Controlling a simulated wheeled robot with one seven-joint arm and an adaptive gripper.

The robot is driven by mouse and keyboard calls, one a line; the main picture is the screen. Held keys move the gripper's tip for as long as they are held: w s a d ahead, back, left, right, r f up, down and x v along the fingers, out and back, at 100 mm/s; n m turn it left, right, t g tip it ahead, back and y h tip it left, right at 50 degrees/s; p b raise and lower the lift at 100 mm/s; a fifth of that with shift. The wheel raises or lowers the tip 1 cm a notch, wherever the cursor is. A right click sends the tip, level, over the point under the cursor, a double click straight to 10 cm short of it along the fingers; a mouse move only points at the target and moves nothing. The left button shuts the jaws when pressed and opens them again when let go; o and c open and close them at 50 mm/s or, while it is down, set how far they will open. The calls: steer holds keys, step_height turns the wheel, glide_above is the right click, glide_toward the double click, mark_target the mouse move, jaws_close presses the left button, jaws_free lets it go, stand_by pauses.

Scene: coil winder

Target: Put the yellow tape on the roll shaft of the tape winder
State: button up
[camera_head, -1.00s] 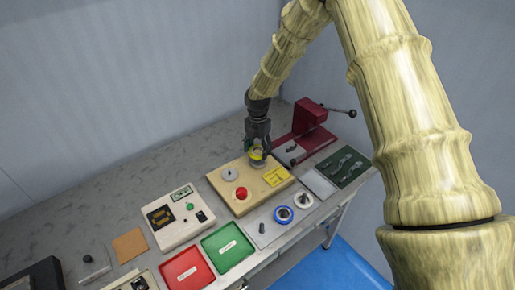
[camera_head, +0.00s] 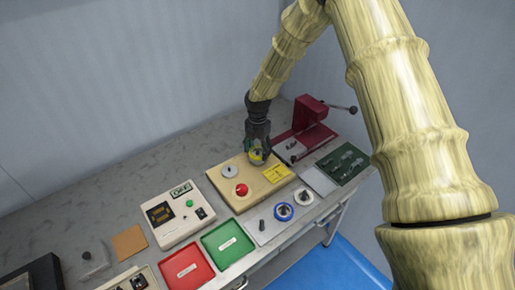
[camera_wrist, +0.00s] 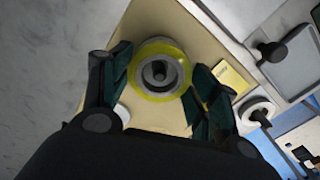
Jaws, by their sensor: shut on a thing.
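My gripper (camera_head: 257,150) is low over the far right part of the tape winder's tan board (camera_head: 226,187). In the wrist view my gripper (camera_wrist: 157,75) has one finger on each side of the yellow tape (camera_wrist: 158,97) and is shut on it. The tape is a yellow ring with a grey core, seen from above. The dark, round end of the roll shaft (camera_wrist: 159,70) shows inside the core's hole, near its middle. The fingers hide most of the tape in the head view, and I cannot tell how far down the shaft it sits.
The board also carries a red knob (camera_head: 242,190), a pale disc (camera_head: 230,171) and a yellow label (camera_head: 276,174). A blue roll (camera_head: 284,212) and a white roll (camera_head: 303,197) lie in front. A red press (camera_head: 308,113) stands close behind to the right.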

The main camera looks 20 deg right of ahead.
steer(key=shift+f, duration=0.7)
steer(key=o, duration=1.1)
step_height(320, 180, up, 12)
